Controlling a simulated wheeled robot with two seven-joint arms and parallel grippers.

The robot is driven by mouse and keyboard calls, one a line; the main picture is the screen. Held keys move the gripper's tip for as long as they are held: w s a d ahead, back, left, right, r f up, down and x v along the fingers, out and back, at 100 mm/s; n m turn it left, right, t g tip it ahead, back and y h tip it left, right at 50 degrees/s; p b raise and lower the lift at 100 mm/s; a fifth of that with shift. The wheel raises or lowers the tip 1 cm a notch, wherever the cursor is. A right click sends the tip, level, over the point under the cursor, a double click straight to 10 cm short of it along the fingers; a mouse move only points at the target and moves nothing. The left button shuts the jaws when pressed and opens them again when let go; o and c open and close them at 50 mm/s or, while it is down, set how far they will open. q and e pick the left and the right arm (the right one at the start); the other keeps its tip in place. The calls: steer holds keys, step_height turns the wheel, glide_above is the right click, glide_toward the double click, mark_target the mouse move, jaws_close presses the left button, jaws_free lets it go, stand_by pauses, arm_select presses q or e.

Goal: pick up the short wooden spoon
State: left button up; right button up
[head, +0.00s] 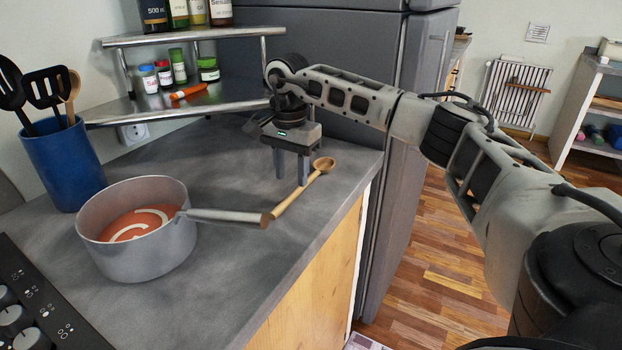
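The short wooden spoon (296,195) lies on the grey counter near its right edge. Its bowl points to the back right and its handle end lies beside the tip of the pot's handle. My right gripper (291,181) points down at the spoon, with two fingers apart and nothing between them that I can see. Its right fingertip appears right at the spoon's handle, just behind it in the picture; I cannot tell whether they touch. My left gripper is not in view.
A grey pot (160,250) with orange soup stands at front left, its handle (225,216) reaching toward the spoon. A blue utensil holder (65,165) is at the left. A metal shelf (130,115) with jars stands behind. The fridge (360,75) rises beyond the counter.

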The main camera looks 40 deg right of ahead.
mark_target(293, 194)
step_height(293, 194, down, 4)
steer(key=shift+s+f, duration=0.1)
steer(key=shift+f, duration=0.05)
jaws_close()
stand_by(0.3)
